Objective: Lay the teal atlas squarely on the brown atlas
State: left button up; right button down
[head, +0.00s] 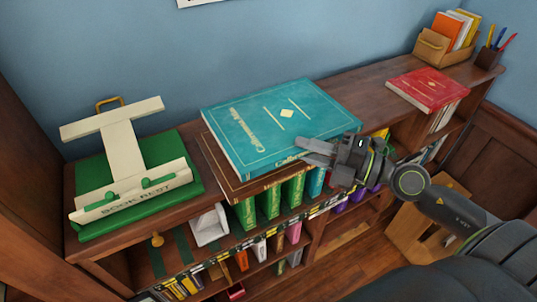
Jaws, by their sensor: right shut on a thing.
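The teal atlas (260,112) is a large flat book with gold lettering, lying on top of the bookcase. Under it the brown atlas (212,150) shows as a brown strip along the left and front edges. The teal atlas looks shifted a little from the brown one; whether they touch all over is hidden. My right gripper (312,151) comes in from the right and is shut on the teal atlas at its front right edge. The far edges of the brown atlas are hidden beneath the teal one. My left gripper is not in view.
A cream bookrest (126,150) stands on a green base (192,184) to the left. A red book (428,88) lies at the right, with a wooden box (440,50) of books and a pen holder (489,57) behind. Green books (270,198) stand on the shelf below.

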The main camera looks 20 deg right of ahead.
notch_tip(320, 180, down, 9)
jog(key=b, duration=0.2)
dwell(0.3)
jog(key=shift+f+b, duration=0.15)
jog(key=shift+b, duration=0.15)
jog(key=c, duration=1.3)
grip_release()
jog(key=shift+f, duration=0.1)
